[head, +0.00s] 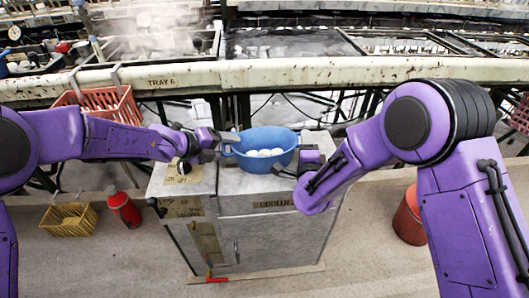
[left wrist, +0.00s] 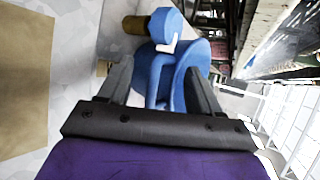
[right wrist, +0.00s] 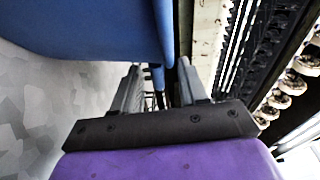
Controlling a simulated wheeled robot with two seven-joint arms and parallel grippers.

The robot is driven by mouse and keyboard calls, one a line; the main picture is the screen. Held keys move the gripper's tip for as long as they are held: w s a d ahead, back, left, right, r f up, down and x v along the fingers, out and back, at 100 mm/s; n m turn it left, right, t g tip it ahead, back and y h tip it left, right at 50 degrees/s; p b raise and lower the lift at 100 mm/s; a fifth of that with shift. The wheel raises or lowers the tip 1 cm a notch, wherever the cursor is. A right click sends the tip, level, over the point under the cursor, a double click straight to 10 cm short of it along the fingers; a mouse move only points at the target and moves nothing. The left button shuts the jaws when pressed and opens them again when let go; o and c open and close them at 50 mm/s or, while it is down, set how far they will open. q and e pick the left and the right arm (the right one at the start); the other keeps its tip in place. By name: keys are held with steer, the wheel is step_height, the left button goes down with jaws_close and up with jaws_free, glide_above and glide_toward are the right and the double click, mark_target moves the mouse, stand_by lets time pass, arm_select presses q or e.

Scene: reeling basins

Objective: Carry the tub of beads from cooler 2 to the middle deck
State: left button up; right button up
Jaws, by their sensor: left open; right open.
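The blue tub (head: 267,160) with several white beads or balls in it stands upright on the grey top of the cooler cabinet (head: 270,228), whose label is partly readable. My left gripper (head: 228,140) is open at the tub's left side. In the left wrist view a blue handle loop of the tub (left wrist: 165,85) lies between its fingers. My right gripper (head: 294,166) is open at the tub's right side, partly hidden by its own arm. In the right wrist view the tub wall (right wrist: 90,30) fills the upper left, with a blue edge reaching between the fingertips.
Behind is a long cream rail (head: 300,71) marked TRAY 6, with steaming basins beyond. A red crate (head: 100,103) is behind my left arm. A yellow basket (head: 68,219) and red canister (head: 123,209) stand on the left floor, a red bucket (head: 408,222) on the right.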

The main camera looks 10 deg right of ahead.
arm_select(q)
steer(key=shift+x, duration=0.95)
arm_select(e)
steer(key=shift+w+d, duration=0.2)
steer(key=shift+w, duration=0.7)
arm_select(q)
steer(key=c, duration=0.6)
arm_select(e)
steer(key=c, duration=0.6)
arm_select(q)
steer(key=shift+s, duration=0.1)
steer(key=c, duration=0.4)
arm_select(e)
steer(key=shift+s, duration=0.1)
jaws_close()
arm_select(q)
steer(key=shift+c, duration=0.2)
